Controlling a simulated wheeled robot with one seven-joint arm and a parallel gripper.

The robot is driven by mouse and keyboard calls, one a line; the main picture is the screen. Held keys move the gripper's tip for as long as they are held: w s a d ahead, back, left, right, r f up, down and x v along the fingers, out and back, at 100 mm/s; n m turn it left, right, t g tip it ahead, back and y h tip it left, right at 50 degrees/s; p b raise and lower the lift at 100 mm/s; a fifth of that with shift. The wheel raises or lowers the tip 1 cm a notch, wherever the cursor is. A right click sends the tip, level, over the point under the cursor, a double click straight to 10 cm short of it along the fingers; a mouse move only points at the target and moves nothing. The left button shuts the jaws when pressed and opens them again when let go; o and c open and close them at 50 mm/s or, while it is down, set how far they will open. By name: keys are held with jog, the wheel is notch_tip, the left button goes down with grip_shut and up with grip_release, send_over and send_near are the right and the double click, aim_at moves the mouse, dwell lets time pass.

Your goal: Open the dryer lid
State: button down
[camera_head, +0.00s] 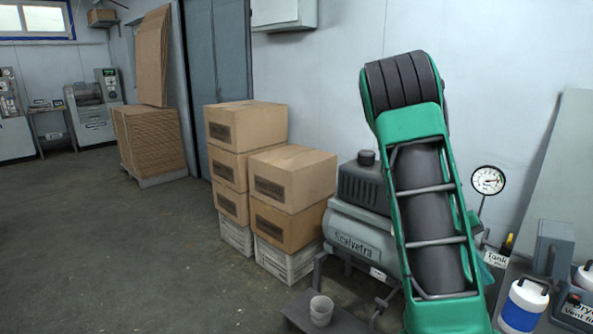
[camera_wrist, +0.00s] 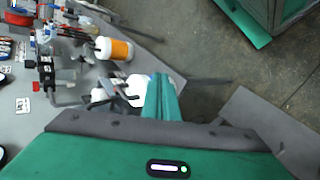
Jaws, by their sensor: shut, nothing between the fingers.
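A label partly reading "Dryer Vent fi" (camera_head: 582,311) shows at the lower right edge of the head view, cut off by the frame. A dark grey box-like unit (camera_head: 553,248) stands behind it on the bench. I cannot tell which part is the dryer lid or how it stands. My gripper (camera_wrist: 161,84) shows in the wrist view as green fingers close together, with nothing held. It is over the edge of the grey bench (camera_wrist: 20,125), close beside a white container (camera_wrist: 137,88) partly hidden by the fingers. My gripper does not show in the head view.
A white jug with a blue band (camera_head: 523,305) stands on the bench, left of the label. A gauge (camera_head: 488,180) and a compressor (camera_head: 365,240) are behind my arm. Stacked cartons (camera_head: 290,180) stand to the left. A white and orange bottle (camera_wrist: 113,48) is near my gripper.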

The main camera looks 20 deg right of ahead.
jog(key=s+a+r+n+t+y, duration=0.2)
jog(key=a+t, duration=0.2)
jog(key=a, duration=0.8)
jog(key=s+a+r+n+t+y, duration=0.1)
jog(key=s+a+r+t, duration=0.1)
jog(key=a, duration=1.1)
jog(key=shift+s+r+n+t+y, duration=0.4)
jog(key=shift+r+t, duration=0.15)
jog(key=shift+t, duration=0.65)
jog(key=c, duration=2.1)
grip_release()
jog(key=shift+s+a, duration=0.15)
jog(key=shift+a, duration=0.25)
